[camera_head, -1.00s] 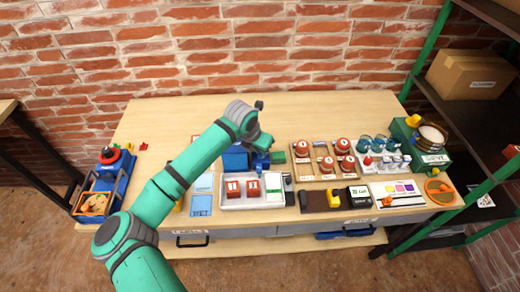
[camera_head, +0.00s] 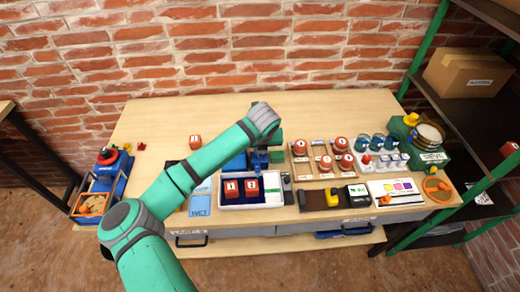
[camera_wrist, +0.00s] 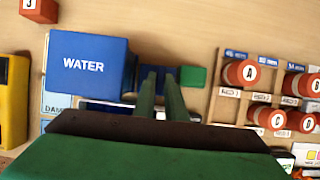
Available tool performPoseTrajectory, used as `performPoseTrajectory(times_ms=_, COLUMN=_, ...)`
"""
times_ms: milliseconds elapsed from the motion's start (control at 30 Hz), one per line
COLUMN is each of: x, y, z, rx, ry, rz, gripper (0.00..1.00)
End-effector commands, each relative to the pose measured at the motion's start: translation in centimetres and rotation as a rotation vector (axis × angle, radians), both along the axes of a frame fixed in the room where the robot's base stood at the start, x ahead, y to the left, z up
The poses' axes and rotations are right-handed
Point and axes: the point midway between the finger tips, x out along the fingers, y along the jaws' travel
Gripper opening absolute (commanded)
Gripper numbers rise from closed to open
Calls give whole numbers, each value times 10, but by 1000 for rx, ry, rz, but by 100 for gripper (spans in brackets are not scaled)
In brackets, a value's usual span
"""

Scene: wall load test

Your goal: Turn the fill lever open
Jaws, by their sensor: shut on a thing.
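The blue water tank (camera_wrist: 88,65), lettered WATER, stands on the bench; it also shows in the head view (camera_head: 236,163), partly behind my arm. At its right side is a blue tap part with a green block (camera_wrist: 193,79), apparently the fill lever's end. My gripper (camera_wrist: 160,85) reaches in from above, with its two fingers around the blue part beside the green block. It is shut on what looks like the fill lever; the fingers hide much of the hold. In the head view my gripper (camera_head: 262,150) is at the tank's right side.
In front is a white-rimmed tray (camera_head: 274,206) with red blocks (camera_head: 251,188). To the right is a rack of red-topped cylinders (camera_head: 300,148). A red block (camera_head: 195,141) stands behind the arm. The back of the bench (camera_head: 340,110) is clear.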

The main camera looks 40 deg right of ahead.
Motion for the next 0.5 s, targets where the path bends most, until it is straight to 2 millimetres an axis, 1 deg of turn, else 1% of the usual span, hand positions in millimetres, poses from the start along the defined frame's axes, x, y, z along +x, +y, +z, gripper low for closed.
performPoseTrajectory(times_ms=467, x=1, y=-1, z=0, rx=-2, ry=-1, rz=13, gripper=0)
performPoseTrajectory(times_ms=500, x=1, y=-1, z=0, rx=-2, ry=-1, rz=13, gripper=20)
